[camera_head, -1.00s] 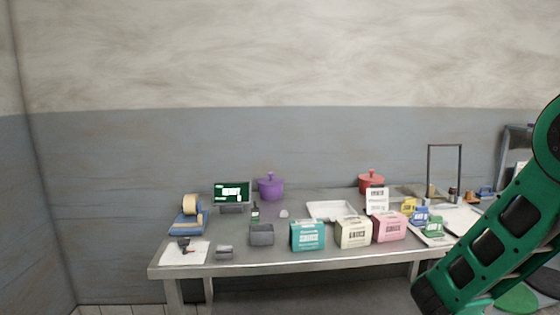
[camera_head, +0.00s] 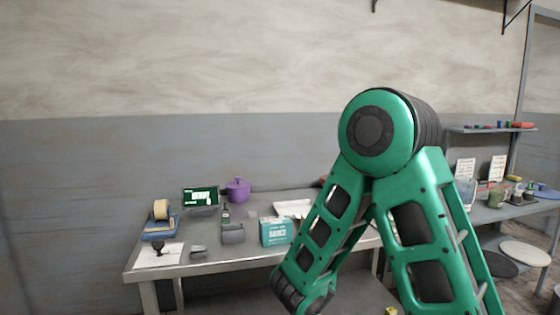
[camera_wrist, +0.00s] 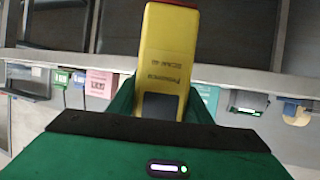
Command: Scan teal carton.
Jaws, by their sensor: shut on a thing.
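The teal carton (camera_head: 274,232) stands upright near the front edge of the metal table (camera_head: 190,265), just left of my arm, with a printed white label facing me. My gripper (camera_wrist: 162,105) shows only in the wrist view, shut on a yellow handheld tool (camera_wrist: 167,50) that looks like a scanner, with a dark patch and small print. The tool points away from my gripper, clear of the table.
A grey holder (camera_head: 233,234), a lit screen (camera_head: 200,197), a purple pot (camera_head: 238,190) and a tape dispenser (camera_head: 160,222) stand left on the table. A white tray (camera_head: 292,208) lies behind the carton. A pink carton (camera_wrist: 98,84) shows in the wrist view. Shelving (camera_head: 490,128) stands right.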

